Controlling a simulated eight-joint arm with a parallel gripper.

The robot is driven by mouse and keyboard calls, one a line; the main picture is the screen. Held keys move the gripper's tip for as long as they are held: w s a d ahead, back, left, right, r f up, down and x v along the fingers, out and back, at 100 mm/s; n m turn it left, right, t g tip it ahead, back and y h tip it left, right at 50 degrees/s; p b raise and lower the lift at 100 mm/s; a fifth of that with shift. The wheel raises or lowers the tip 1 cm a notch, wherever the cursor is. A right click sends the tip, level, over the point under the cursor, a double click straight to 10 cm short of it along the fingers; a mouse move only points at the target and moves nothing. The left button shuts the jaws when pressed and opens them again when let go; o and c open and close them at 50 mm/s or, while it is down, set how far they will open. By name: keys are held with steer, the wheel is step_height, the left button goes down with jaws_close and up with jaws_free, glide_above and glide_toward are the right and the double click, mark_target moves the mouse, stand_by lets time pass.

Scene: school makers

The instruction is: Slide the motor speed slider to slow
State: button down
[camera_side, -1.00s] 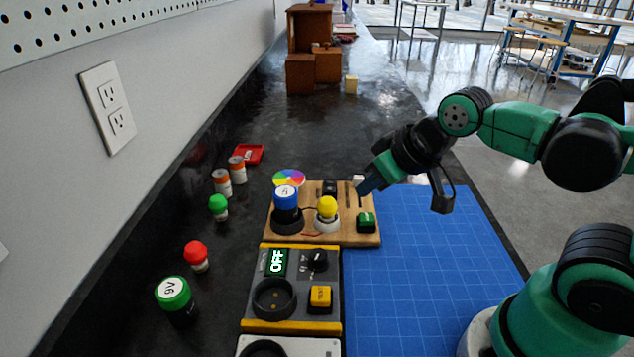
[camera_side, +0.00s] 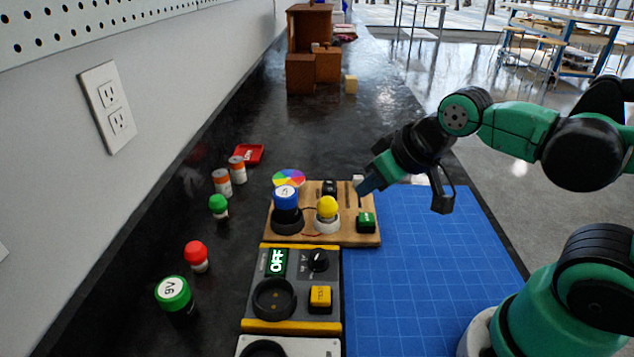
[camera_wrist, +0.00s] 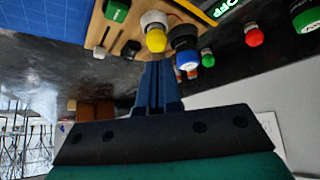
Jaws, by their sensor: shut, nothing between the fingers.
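The wooden motor board (camera_side: 345,238) lies on the bench in the side view and at the top of the wrist view (camera_wrist: 96,22). Dark slots are cut in its right part. A small pale slider knob (camera_side: 358,180) shows at the far end of one slot. Any slow or fast markings are too small to read. My gripper (camera_side: 363,189) is shut and empty, its blue fingers by the knob and slot; touching or apart, I cannot tell. The shut fingers also show in the wrist view (camera_wrist: 157,86).
The board also bears a blue-topped battery (camera_side: 286,198), yellow bulb (camera_side: 327,208), green switch (camera_side: 366,222) and colour wheel (camera_side: 289,177). A grey panel reading OFF (camera_side: 292,288) lies nearer. A blue grid mat (camera_side: 430,270) is clear at right. Loose batteries and bulbs stand left.

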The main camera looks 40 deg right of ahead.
stand_by(0.4)
steer(key=c, duration=1.1)
jaws_free()
steer(key=o, duration=0.4)
steer(key=shift+w+d+r, duration=0.2)
steer(key=shift+w, duration=0.1)
steer(key=shift+c, duration=0.2)
steer(key=shift+o, duration=0.7)
steer(key=w+d+m, duration=0.1)
steer(key=w+d+r+m+g, duration=0.1)
steer(key=w+d+g, duration=0.1)
steer(key=w, duration=0.1)
steer(key=shift+r+m+h, duration=0.2)
steer(key=shift+m+h, duration=0.1)
steer(key=shift+m, duration=0.1)
steer(key=m+g, duration=0.5)
steer(key=m, duration=0.1)
glide_above(358, 176)
steer(key=f, duration=0.6)
steer(key=shift+s+a+f, duration=0.15)
steer(key=shift+a+f, duration=0.1)
steer(key=shift+a, duration=0.1)
steer(key=shift+d+f, duration=0.35)
steer(key=shift+f, duration=2.85)
jaws_close()
